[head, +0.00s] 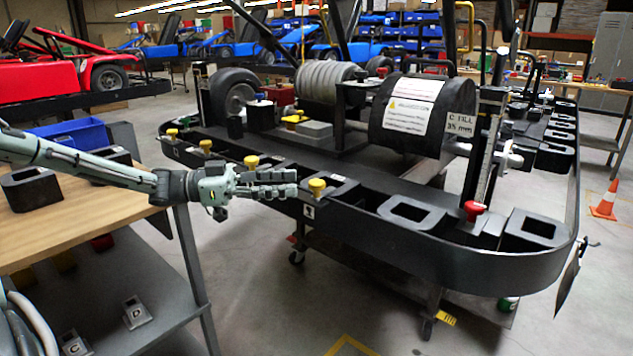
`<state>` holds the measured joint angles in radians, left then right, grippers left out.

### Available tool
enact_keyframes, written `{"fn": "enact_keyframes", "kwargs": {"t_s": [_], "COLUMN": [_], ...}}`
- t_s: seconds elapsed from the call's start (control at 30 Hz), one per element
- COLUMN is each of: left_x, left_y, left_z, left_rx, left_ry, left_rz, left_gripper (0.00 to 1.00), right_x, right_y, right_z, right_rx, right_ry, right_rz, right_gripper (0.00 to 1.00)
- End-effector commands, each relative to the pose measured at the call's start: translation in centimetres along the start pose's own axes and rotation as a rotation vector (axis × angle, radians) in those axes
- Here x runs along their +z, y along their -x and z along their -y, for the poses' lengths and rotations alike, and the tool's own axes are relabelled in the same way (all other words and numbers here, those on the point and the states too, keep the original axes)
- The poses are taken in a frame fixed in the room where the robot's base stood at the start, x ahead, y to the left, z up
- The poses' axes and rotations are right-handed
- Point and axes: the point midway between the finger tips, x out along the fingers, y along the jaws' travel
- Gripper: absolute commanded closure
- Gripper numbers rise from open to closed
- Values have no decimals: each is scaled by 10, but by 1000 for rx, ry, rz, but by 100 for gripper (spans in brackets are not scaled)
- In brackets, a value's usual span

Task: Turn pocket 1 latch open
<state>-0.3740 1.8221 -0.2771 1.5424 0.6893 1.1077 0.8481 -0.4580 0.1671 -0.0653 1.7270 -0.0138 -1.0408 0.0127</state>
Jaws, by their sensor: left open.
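Several yellow knobs stand along the near rim of the black kart frame (400,240), beside its pockets. The label is too small to read, so I cannot tell which knob is the pocket 1 latch. My left gripper (292,183) reaches in from the left, open and seemingly empty. Its fingertips are just left of the rightmost knob; I cannot tell whether they touch it. Another yellow knob (251,161) shows just behind the gripper. My right gripper is not in view.
A wooden-topped bench (95,222) with black blocks and a blue bin (75,137) stands at the left, under my left arm. A red knob (474,209) is on the frame at the right. An orange cone (606,203) stands on the floor at far right.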

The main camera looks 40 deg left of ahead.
Motion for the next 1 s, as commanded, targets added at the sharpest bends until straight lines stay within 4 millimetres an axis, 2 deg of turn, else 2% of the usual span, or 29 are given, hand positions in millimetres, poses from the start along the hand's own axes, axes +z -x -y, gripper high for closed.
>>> {"fn": "enact_keyframes", "kwargs": {"t_s": [0.03, 0.1, 0.4, 0.57, 0.8, 1.0], "left_x": [4, 5, 3, 2, 1, 1], "left_y": [-7, -18, -59, -68, -69, -68], "left_z": [-1, -2, 0, -1, 0, 0], "left_rx": [2, 3, 1, 0, -1, -1], "left_ry": [1, 3, 1, 1, 0, 0], "left_rz": [4, 3, 5, 2, 1, 1], "left_gripper": [51, 51, 51, 51, 51, 75], "right_x": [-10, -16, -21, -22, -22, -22], "right_y": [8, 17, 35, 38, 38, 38], "right_z": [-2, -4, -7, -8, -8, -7], "right_rx": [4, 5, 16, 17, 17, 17], "right_ry": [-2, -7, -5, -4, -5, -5], "right_rz": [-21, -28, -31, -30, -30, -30], "right_gripper": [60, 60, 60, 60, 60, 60]}}
